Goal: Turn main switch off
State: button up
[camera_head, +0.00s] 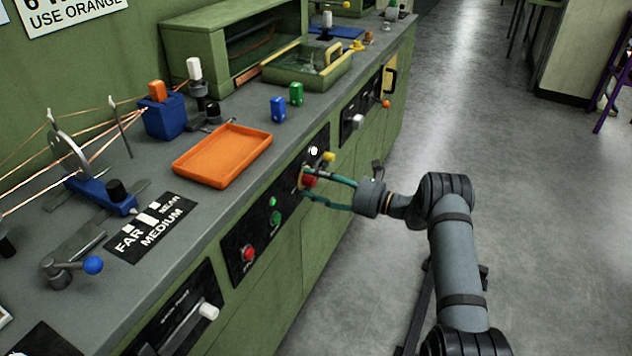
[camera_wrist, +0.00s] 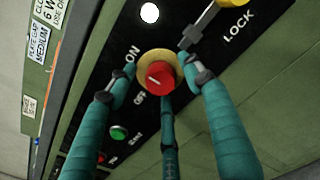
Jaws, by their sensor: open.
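The main switch is a red rotary knob (camera_wrist: 159,75) on a round yellow plate (camera_wrist: 144,62), set in a black panel on the green cabinet front. Labels ON and OFF stand to its left in the wrist view. A pale mark on the knob's face points left, roughly between the labels. The knob also shows in the head view (camera_head: 310,181). My gripper (camera_wrist: 160,82) is open, with its teal fingers spread around the knob: one on each side and one below. No firm contact shows. In the head view my gripper (camera_head: 306,185) reaches the panel from the right.
A white lamp (camera_wrist: 149,13) and a yellow knob (camera_wrist: 236,2) beside a LOCK label are close by. A green button (camera_wrist: 118,132) and a red button (camera_head: 249,253) sit on the same panel. An orange tray (camera_head: 222,154) lies on the bench above. The aisle floor is clear.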

jog(key=c, duration=1.1)
jog(key=shift+c, duration=0.2)
